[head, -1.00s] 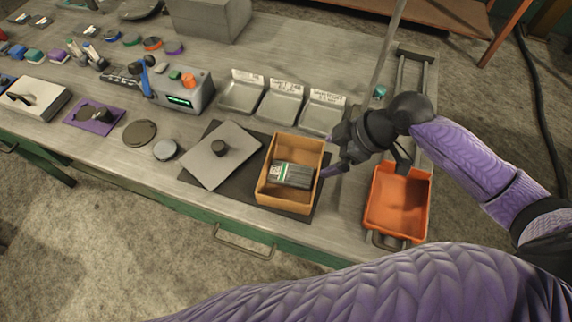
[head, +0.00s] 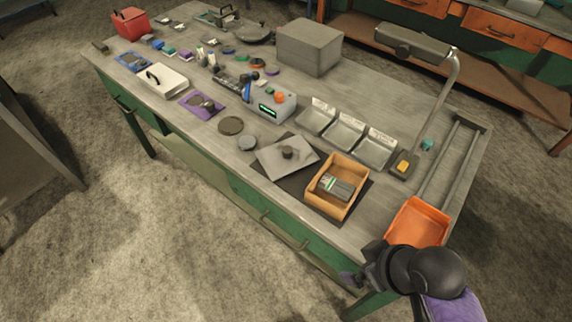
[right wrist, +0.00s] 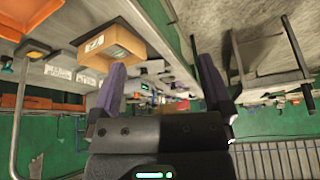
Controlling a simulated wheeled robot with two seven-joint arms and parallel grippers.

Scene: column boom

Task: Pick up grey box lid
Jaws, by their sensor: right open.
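The grey box lid (head: 270,160) is a flat square plate with a dark round knob. It lies on the dark mat (head: 299,190), left of the open tan box (head: 349,205). A grey block with a white and green label (head: 335,186) sits inside the box. My right gripper (head: 352,278) is low at the bench's front edge, in front of the orange tray and apart from the lid. In the right wrist view its fingers (right wrist: 162,66) are spread with nothing between them, and the tan box (right wrist: 118,42) shows beyond. My left gripper is out of view.
The orange tray (head: 418,222) stands at the bench's right end, by metal rails. Three metal bins (head: 345,133) stand behind the box. A grey device (head: 268,100) and two round discs lie near the lid. A curved lamp post (head: 440,95) rises behind.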

